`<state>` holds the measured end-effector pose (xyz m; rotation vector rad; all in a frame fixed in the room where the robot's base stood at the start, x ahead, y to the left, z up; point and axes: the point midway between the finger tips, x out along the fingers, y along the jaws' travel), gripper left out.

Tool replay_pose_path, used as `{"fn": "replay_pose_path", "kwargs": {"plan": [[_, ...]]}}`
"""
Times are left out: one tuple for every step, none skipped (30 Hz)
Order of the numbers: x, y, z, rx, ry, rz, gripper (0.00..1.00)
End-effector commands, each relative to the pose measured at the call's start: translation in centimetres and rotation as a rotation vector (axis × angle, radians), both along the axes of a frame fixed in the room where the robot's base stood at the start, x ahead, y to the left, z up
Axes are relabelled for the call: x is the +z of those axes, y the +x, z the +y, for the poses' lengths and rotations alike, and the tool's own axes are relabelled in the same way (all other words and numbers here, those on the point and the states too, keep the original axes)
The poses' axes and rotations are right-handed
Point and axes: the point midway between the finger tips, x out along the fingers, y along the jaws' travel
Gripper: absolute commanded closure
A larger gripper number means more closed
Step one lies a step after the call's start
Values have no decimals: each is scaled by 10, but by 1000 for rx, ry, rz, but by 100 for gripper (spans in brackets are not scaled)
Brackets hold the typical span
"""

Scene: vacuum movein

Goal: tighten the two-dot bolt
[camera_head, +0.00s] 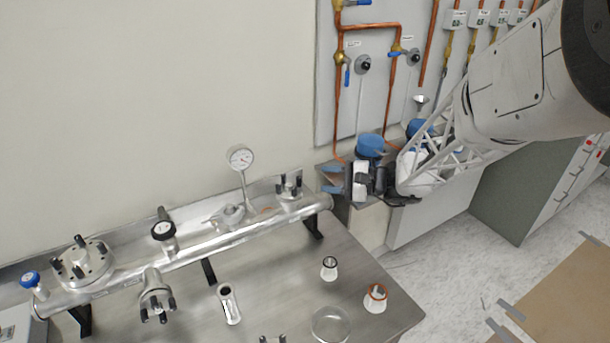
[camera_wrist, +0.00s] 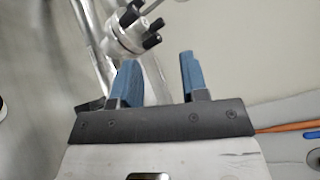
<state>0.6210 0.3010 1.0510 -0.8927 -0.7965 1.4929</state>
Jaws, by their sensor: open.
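My gripper (camera_head: 333,179) is open and empty in the head view, held near the right end of the metal manifold pipe (camera_head: 205,255). In the wrist view its two blue fingers (camera_wrist: 157,66) stand apart with nothing between them. A small flange (camera_head: 290,188) with black bolts sits near the pipe's right end, left of my gripper. A flange with black bolts (camera_wrist: 138,30) shows beyond the fingers in the wrist view. A larger bolted flange (camera_head: 82,263) is at the pipe's left, and another (camera_head: 156,298) at its front. Dot marks on bolts are too small to tell.
A dial gauge (camera_head: 240,158) rises behind the pipe. The steel table (camera_head: 285,285) holds small fittings (camera_head: 376,298) and a glass dish (camera_head: 331,325). A wall panel with copper pipes (camera_head: 338,100) and valves stands behind my arm.

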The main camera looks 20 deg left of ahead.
Motion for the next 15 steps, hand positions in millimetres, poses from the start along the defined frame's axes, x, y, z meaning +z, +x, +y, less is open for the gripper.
{"fn": "replay_pose_path", "kwargs": {"plan": [[1,2,1,20,-3,-72,59],[2,2,1,34,-6,-121,59],[3,3,2,52,-10,-187,59],[4,4,2,66,-11,-235,59],[4,5,2,81,-13,-284,59],[5,5,3,100,-14,-348,59],[6,6,3,114,-15,-397,59],[6,7,3,130,-14,-445,59],[7,8,3,148,-14,-509,59],[8,8,4,164,-13,-557,59],[8,9,4,180,-12,-606,59],[9,10,4,200,-10,-669,59],[9,10,4,217,-8,-718,59],[10,11,4,232,-5,-765,59],[11,12,4,253,-2,-829,59]]}}
